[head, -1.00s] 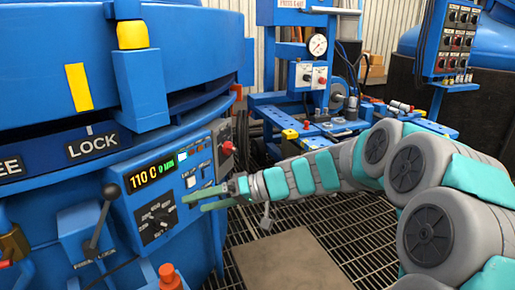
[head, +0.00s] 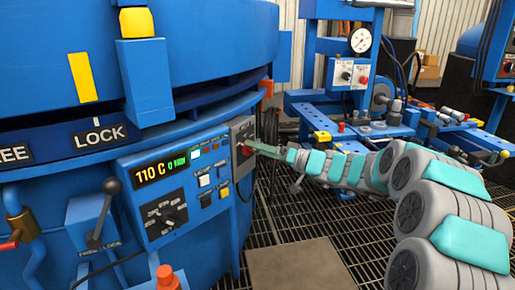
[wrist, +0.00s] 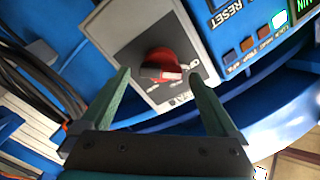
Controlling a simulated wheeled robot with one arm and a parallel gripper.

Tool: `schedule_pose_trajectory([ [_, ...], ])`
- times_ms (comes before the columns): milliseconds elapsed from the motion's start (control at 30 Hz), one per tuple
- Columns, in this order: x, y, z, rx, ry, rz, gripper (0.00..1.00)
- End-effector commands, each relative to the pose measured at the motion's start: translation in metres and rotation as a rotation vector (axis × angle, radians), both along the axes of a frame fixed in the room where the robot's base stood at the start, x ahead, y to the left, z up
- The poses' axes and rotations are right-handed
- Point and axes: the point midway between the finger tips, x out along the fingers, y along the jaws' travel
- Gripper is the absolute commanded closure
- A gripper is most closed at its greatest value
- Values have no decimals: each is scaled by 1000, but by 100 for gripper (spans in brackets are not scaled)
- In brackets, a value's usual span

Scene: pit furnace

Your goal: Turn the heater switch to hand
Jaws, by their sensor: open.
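A blue control panel (head: 190,172) on the furnace side carries a black rotary switch (head: 165,213) with small markings that I cannot read. At its right end, a grey plate (head: 243,128) bears a red knob (head: 243,149). In the wrist view the red knob (wrist: 162,68) shows on its plate (wrist: 130,38), with small labels too blurred to read. My gripper (head: 254,147) is open in front of the red knob. In the wrist view its fingertips (wrist: 158,76) lie on either side of the knob; I cannot tell whether they touch it. I cannot read which switch is labelled heater.
The display (head: 160,171) reads 110 C. Black cables (wrist: 30,75) hang beside the plate. A blue bench (head: 370,130) stands behind my arm.

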Motion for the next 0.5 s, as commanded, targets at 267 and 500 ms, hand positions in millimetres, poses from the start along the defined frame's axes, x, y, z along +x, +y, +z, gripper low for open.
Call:
schedule_pose_trajectory([
  [267, 5, 12, 0, 0, 0, 1, 5],
  [500, 5, 12, 0, 0, 1, 1, 13],
])
